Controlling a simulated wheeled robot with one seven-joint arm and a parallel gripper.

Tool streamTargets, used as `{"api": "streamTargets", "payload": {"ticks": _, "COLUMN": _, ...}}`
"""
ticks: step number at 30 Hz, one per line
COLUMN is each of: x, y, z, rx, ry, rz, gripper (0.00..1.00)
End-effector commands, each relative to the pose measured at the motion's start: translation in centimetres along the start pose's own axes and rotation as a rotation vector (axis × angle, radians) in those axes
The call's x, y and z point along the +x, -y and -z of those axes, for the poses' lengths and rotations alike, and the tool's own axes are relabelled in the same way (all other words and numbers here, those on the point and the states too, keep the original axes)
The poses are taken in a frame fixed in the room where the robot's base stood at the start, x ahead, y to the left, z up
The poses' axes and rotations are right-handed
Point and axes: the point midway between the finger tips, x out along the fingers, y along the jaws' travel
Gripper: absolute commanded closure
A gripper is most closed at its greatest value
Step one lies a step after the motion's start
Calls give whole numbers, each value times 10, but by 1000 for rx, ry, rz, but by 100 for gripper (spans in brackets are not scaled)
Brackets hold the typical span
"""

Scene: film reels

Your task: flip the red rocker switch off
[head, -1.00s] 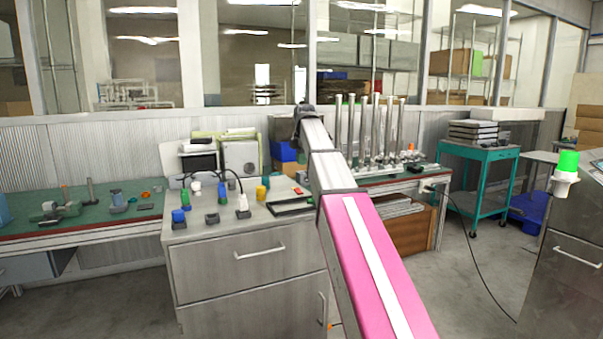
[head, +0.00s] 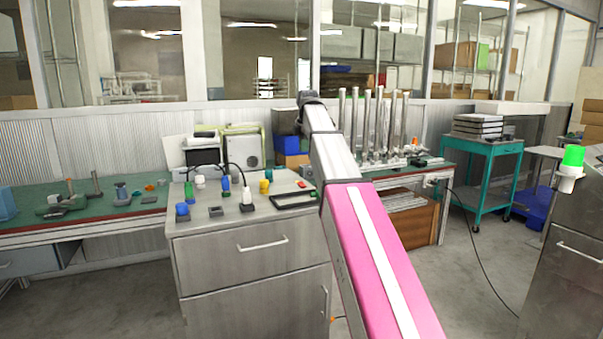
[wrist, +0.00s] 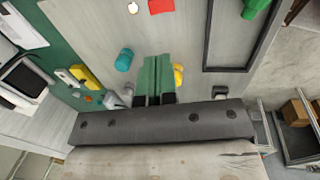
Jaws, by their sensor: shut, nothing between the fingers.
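A small flat red piece (wrist: 160,6) lies on the grey bench top at the top edge of the wrist view, ahead of my gripper. A small red spot (head: 301,184) shows near the bench's right side in the head view. Either could be the red rocker switch, but its shape and on or off position are too small to tell. My gripper (wrist: 157,60) has green fingers, pressed together and empty, pointing toward the bench top. The red piece is apart from the fingertips. In the head view the arm hides my gripper.
A teal cylinder (wrist: 124,60) and a yellow piece (wrist: 178,75) flank my fingers. A black-framed tray (wrist: 207,45) lies to the right, with a green object (wrist: 255,7) beyond. Metal posts (head: 367,125) stand on the right-hand bench. Bare bench top lies between fingers and red piece.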

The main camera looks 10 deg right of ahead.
Motion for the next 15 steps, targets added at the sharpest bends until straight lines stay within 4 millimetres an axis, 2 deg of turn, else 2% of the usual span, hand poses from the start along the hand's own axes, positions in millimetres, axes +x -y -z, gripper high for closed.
{"api": "streamTargets", "payload": {"ticks": 15, "x": 0, "y": -9, "z": 3, "rx": 0, "ry": 0, "rz": -1, "gripper": 100}}
